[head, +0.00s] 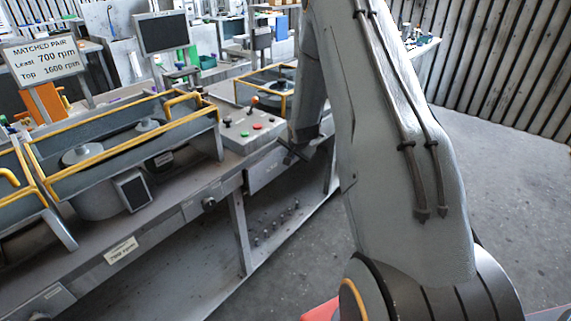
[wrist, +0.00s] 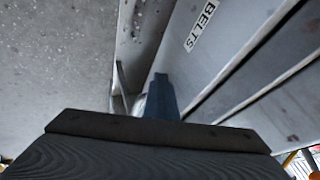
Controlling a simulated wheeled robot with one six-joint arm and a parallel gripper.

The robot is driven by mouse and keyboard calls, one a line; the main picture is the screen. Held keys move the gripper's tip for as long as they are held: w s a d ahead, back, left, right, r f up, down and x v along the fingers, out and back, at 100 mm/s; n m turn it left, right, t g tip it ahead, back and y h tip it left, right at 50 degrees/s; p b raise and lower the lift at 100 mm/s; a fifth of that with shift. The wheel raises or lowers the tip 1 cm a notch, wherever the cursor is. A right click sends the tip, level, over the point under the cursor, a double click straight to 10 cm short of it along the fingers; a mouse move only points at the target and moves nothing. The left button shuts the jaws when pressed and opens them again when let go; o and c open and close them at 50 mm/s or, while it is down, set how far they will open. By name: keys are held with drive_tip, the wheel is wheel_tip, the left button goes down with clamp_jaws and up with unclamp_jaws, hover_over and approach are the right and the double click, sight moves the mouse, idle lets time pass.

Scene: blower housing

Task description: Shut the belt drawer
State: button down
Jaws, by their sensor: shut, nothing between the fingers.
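The belt drawer is a grey panel lettered BELTS (wrist: 225,30) in the wrist view, running diagonally at the upper right. In the head view its grey front (head: 264,172) shows below the control box, partly hidden by my gripper. My gripper (wrist: 160,80) is shut and empty, its blue-grey fingers pointing at the strip beside the lettered panel. I cannot tell whether they touch it. A pale metal piece shows just left of the fingers. In the head view my gripper (head: 290,155) is at the drawer's upper right. How far the drawer stands out is unclear.
Blower units with yellow rails (head: 120,140) line the bench to the left. A bench leg (head: 240,235) stands below. The concrete floor (head: 500,190) at right is clear.

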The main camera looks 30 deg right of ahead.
drive_tip(key=shift+w+r, duration=0.1)
drive_tip(key=shift+w, duration=0.1)
drive_tip(key=shift+s, duration=0.1)
drive_tip(key=s+r, duration=0.8)
drive_tip(key=s, duration=0.2)
drive_tip(key=s+a+r+n+g+y, duration=0.1)
drive_tip(key=s+a+r+n+g, duration=0.2)
drive_tip(key=s+a+n, duration=0.3)
drive_tip(key=s+a+r+n+g+y, duration=0.1)
drive_tip(key=s+a+r+n+g, duration=0.2)
drive_tip(key=s+a, duration=1.3)
drive_tip(key=s+r+n, duration=0.2)
drive_tip(key=s, duration=0.2)
drive_tip(key=shift+r+n+p, duration=0.3)
drive_tip(key=shift+n+p, duration=0.05)
drive_tip(key=shift+n, duration=0.05)
